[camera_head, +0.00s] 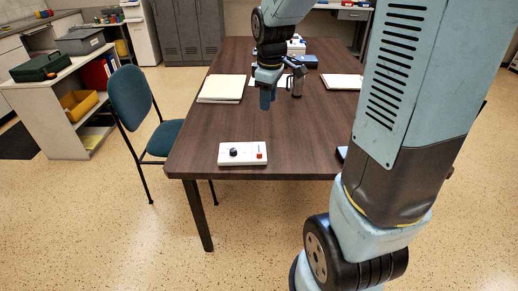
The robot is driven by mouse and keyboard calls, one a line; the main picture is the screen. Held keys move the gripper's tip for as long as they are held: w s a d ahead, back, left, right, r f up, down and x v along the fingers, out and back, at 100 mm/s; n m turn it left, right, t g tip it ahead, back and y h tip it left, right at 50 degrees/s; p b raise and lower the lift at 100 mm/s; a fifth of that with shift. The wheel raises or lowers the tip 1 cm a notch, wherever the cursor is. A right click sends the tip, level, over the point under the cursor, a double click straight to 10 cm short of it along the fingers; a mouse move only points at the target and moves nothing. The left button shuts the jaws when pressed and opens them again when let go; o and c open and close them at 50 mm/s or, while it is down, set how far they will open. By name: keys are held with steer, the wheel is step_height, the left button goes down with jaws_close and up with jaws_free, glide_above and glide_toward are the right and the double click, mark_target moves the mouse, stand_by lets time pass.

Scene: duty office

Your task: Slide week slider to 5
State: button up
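A flat white box (243,161) lies near the front left edge of the dark wooden table (310,125). It carries a round black knob (233,152) at its left and a small red part (259,156) at its right. I cannot make out a week slider or any numbers on it. My gripper (266,104) points down above the table, behind the box in the picture and apart from it. Its fingers are too small and overlapped to tell whether they are open. No held thing shows.
Paper stacks lie at the table's left (221,88) and right (343,82). A blue-green chair (131,98) stands at the left edge. The tabletop between box and papers is clear. My arm hides the table's right side.

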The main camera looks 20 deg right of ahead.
steer(key=w+f+n+g, duration=0.2)
steer(key=w+f+n, duration=0.4)
steer(key=f, duration=0.5)
steer(key=m, duration=0.1)
glide_toward(259, 155)
steer(key=f, duration=0.5)
steer(key=d+f, duration=0.1)
steer(key=f, duration=0.2)
steer(key=shift+w+f, duration=0.1)
steer(key=shift+f, duration=0.1)
steer(key=shift+c, duration=0.3)
jaws_close()
stand_by(0.4)
